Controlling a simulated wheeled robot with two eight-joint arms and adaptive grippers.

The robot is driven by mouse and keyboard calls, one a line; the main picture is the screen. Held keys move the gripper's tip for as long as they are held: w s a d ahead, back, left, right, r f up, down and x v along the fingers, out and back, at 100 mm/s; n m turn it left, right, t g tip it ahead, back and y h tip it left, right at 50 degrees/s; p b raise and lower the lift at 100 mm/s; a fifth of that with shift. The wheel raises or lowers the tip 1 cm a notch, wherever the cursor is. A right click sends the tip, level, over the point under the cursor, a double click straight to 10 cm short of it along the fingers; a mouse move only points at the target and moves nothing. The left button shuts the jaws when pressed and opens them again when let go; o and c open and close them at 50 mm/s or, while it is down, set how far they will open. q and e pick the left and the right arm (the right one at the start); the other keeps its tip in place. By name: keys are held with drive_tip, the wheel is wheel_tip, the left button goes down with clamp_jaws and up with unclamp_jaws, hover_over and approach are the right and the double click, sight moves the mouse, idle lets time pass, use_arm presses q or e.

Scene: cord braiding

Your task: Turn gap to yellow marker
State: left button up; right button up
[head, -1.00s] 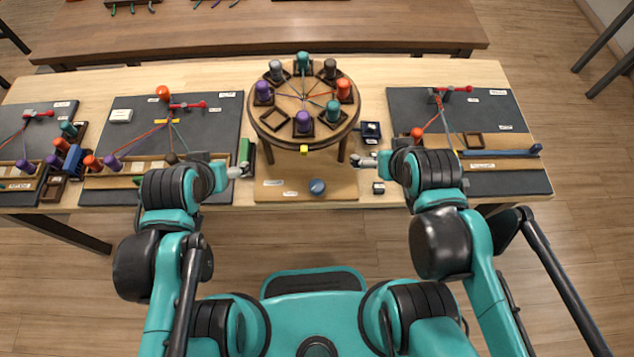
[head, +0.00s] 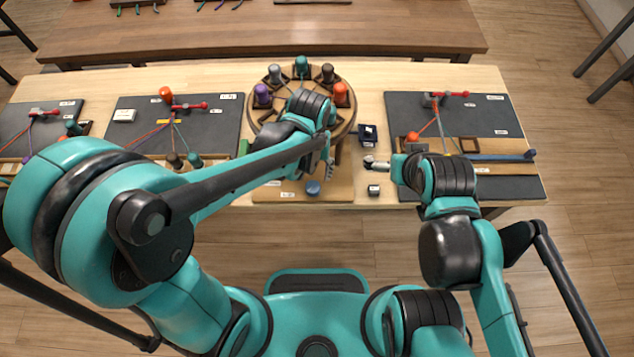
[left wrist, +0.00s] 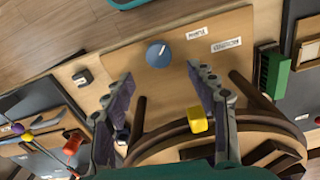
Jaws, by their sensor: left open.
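The round wooden disc (head: 257,114) carries several coloured bobbins in dark square slots around its rim. The purple (head: 263,95), grey, teal, dark and orange (head: 341,95) ones show; my left arm covers the front part, where the gap was. My left gripper (head: 328,168) is open and empty at the disc's front edge. In the left wrist view its fingers (left wrist: 160,75) point toward the blue knob (left wrist: 158,54), and the yellow marker (left wrist: 197,121) lies close beside the right-hand finger. Whether they touch I cannot tell. My right gripper (head: 373,163) hovers right of the disc; its jaw state is unclear.
A blue knob (head: 313,187) sits on the wooden base board in front of the disc.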

sight(313, 187)
use_arm(q)
drive_tip(key=shift+d+f, duration=0.15)
drive_tip(key=shift+f, duration=0.25)
wheel_tip(313, 187, down, 7)
drive_tip(key=b, duration=0.3)
drive_tip(key=shift+f, duration=0.15)
